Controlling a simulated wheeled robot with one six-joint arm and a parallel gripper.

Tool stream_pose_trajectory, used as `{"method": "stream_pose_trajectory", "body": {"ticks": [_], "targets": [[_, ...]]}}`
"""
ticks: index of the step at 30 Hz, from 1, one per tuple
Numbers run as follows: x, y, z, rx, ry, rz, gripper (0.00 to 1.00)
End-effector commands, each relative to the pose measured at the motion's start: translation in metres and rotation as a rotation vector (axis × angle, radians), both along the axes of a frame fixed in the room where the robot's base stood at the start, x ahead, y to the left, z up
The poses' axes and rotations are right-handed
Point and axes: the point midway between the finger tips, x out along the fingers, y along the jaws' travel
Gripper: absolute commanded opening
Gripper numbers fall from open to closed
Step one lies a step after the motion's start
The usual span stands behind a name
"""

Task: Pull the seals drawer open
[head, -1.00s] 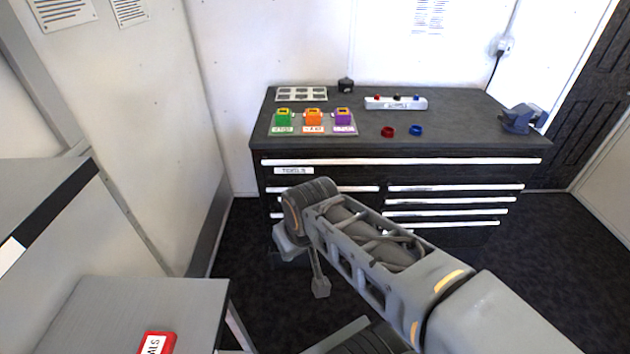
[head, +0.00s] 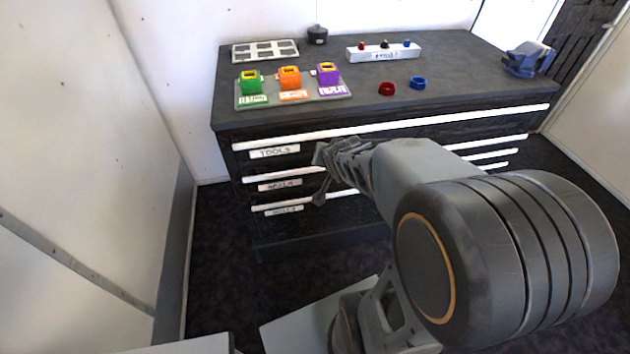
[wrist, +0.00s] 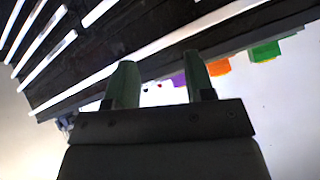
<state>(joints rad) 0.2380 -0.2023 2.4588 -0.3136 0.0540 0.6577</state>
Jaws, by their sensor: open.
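The dark workbench cabinet stands ahead, and its drawers look shut. In the head view the seals drawer (head: 280,186) appears to be the second one down on the left. Its white label is blurred but seems to read SEALS. A long white handle strip (head: 262,178) runs along its top edge. My gripper (head: 319,176) is open and empty in front of the left drawers, and it hides part of the handle strips. I cannot tell whether it touches one. In the wrist view the two fingers (wrist: 157,68) are apart with nothing between them, and the cabinet front looks tilted.
The tools drawer (head: 273,152) is above and another labelled drawer (head: 284,210) is below. On the cabinet top are green (head: 250,85), orange (head: 290,80) and purple (head: 328,75) blocks, red (head: 387,89) and blue (head: 418,83) rings, and a blue vise (head: 527,60). Dark floor lies before the cabinet.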

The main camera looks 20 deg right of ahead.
Motion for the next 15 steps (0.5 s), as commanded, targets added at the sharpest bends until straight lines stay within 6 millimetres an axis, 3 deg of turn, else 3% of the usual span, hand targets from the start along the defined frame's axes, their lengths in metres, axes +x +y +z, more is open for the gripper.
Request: {"method": "stream_pose_trajectory", "body": {"ticks": [1,6,12,15], "targets": [[0.014,-0.016,-0.048,0.055,-0.077,-0.049,0.49],[0.047,-0.045,-0.120,0.333,-0.355,-0.117,0.49],[0.053,-0.055,-0.182,0.723,-0.554,-0.113,0.49],[0.050,-0.056,-0.201,0.891,-0.608,-0.101,0.49]]}}
